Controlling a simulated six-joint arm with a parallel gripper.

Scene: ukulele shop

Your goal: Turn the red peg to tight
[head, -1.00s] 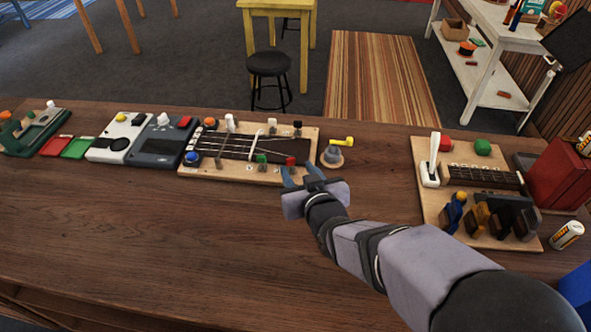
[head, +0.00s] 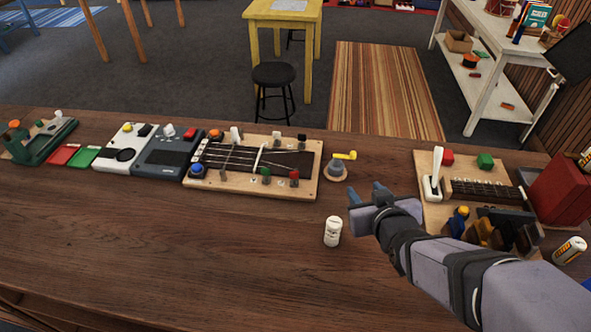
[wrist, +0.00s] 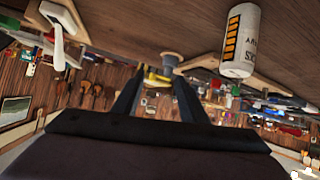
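The red peg (head: 294,174) stands upright at the front right corner of a wooden board with a strung fretboard (head: 225,190). A green peg (head: 265,171) stands to its left on the same board. The red peg's turn and any tight mark are too small to read. My gripper (head: 365,191) is right of the board, apart from the red peg, with its two blue fingers spread and nothing between them. In the wrist view the gripper (wrist: 155,88) also shows open, with a yellow crank (wrist: 155,76) beyond the fingertips. I cannot make out the red peg there.
A white canister (head: 333,231) stands on the table, left of my wrist. The crank on its grey base (head: 335,172) sits between board and gripper. A second board with a white lever (head: 432,185) and a red box (head: 562,180) are at right. The front left table is clear.

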